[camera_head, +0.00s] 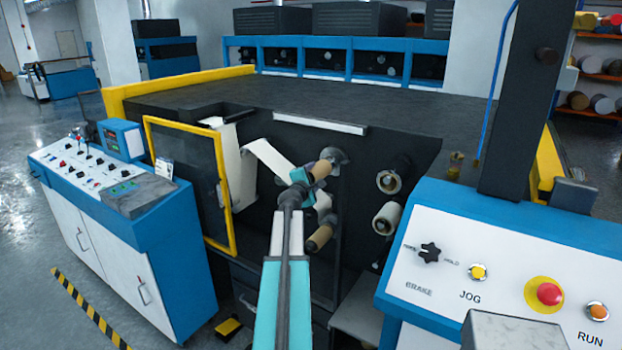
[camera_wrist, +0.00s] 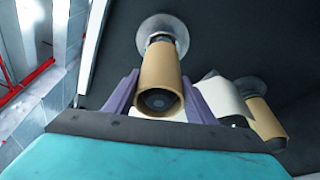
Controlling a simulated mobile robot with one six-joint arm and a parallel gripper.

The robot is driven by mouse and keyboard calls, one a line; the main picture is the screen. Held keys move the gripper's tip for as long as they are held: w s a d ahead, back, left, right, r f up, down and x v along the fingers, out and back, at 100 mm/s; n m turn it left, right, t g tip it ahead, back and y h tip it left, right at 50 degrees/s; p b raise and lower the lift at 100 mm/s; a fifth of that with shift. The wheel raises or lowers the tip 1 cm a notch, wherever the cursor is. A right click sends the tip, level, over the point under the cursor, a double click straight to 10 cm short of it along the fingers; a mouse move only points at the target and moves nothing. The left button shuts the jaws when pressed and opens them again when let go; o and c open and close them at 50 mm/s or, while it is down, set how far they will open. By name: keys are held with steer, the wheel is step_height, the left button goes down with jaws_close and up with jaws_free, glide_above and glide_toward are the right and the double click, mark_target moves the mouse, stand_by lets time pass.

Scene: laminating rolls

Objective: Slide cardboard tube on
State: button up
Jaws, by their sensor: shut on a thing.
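A brown cardboard tube (camera_wrist: 160,72) sits between the two purple fingers of my gripper (camera_wrist: 160,92), which is shut on it. A dark round shaft end shows inside the tube's near opening, so the tube appears to be around the shaft. A metal flange (camera_wrist: 176,27) is behind the tube's far end, with a short gap between them. In the head view my gripper (camera_head: 308,174) is at the machine's dark front, with the held tube (camera_head: 321,169) partly hidden by it. How far the tube is along the shaft is hard to tell.
A second brown tube (camera_head: 318,239) is below, also in the wrist view (camera_wrist: 265,118). White web (camera_head: 268,158) runs close on the left. Two more roll holders (camera_head: 388,181) (camera_head: 386,218) are to the right. A yellow-framed guard door (camera_head: 190,185) stands at left.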

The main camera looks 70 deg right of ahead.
steer(key=shift+s+d, duration=0.25)
steer(key=shift+d, duration=0.85)
steer(key=o, duration=1.1)
steer(key=shift+o, duration=0.2)
steer(key=shift+a, duration=0.1)
steer(key=shift+s+a+r+b, duration=0.15)
steer(key=shift+a+b, duration=0.25)
steer(key=shift+a, duration=1.2)
steer(key=a+r+b, duration=0.1)
steer(key=a+b, duration=0.1)
steer(key=a, duration=0.8)
steer(key=shift+a+r, duration=0.15)
